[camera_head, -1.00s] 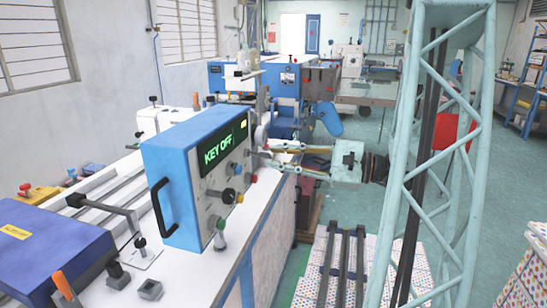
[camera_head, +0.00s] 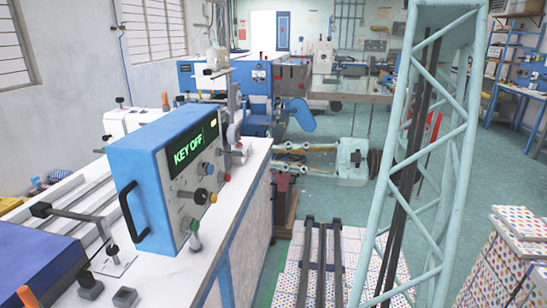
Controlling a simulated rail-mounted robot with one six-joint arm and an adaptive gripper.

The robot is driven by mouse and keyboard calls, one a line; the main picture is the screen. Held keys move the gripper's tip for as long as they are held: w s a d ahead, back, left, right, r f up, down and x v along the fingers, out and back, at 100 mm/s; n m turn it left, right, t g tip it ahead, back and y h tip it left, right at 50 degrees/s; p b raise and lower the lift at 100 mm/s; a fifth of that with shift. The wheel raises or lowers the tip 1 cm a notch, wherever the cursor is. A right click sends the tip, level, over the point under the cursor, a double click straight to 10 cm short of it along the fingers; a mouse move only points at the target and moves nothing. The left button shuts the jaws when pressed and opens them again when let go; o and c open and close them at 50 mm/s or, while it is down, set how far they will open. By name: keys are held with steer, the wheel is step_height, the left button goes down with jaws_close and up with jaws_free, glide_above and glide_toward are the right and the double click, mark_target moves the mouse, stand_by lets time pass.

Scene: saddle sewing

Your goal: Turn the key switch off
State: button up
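The blue control box (camera_head: 145,165) stands on the white bench at left centre. Its grey front panel (camera_head: 180,205) faces right. The lit display (camera_head: 188,152) reads "KEY OFF" in green. Below it are a blue knob (camera_head: 205,167), a black knob with a yellow base (camera_head: 202,196), a red control (camera_head: 227,177) and a green-based lever (camera_head: 195,240). I cannot tell which control is the key switch. My pale arm links stretch left behind the box's right side. My gripper is small and unclear near there. I cannot see its fingers or any contact with the panel.
A white bench (camera_head: 150,270) carries the box, a dark blue case (camera_head: 35,265) and small grey blocks. A floor rail (camera_head: 320,260) runs at bottom centre. Dotted white boxes (camera_head: 505,260) stand at lower right.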

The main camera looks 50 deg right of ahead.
steer(key=shift+s+d, duration=0.15)
steer(key=shift+s, duration=0.15)
stand_by(0.6)
